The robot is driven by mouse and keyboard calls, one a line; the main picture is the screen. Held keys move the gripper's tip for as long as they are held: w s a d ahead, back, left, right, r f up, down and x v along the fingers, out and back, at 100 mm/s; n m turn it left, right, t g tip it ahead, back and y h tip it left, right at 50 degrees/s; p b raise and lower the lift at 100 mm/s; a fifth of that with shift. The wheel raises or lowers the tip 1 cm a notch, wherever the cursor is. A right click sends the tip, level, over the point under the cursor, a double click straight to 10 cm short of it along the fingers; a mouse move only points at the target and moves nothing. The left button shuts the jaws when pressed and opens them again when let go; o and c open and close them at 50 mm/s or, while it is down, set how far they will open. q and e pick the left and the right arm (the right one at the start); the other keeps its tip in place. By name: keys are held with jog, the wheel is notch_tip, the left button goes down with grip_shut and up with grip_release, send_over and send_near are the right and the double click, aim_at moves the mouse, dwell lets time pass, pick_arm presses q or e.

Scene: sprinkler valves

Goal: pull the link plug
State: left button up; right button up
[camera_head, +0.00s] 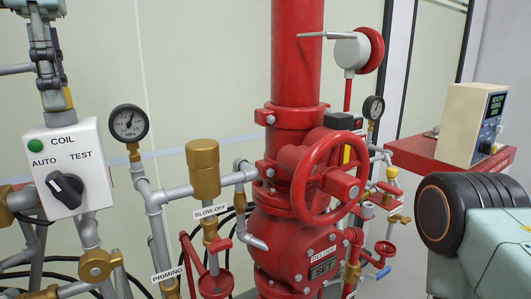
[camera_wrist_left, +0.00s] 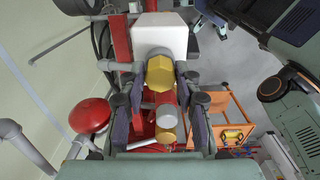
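My left gripper (camera_head: 52,85) points down at the top of the white COIL box (camera_head: 72,168) in the head view. In the left wrist view its two dark fingers (camera_wrist_left: 160,92) stand on either side of a gold hexagonal piece (camera_wrist_left: 159,73), with small gaps beside it. The gripper looks open. The white box shows beyond it in that view (camera_wrist_left: 160,36). No link plug is labelled; I cannot tell whether the gold piece is the plug. My right gripper does not show clearly; only a teal arm part with a black round joint is at the lower right.
A red handwheel (camera_head: 328,178) on the deluge valve stands right of the box. A pressure gauge (camera_head: 129,123) and a brass BLOW-OFF fitting (camera_head: 203,168) lie between them. A beige display box (camera_head: 470,124) sits on a red stand at right.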

pick_arm(q)
grip_shut()
jog(key=shift+r, duration=0.15)
jog(key=shift+r+p, duration=2.95)
jog(key=shift+p, duration=0.15)
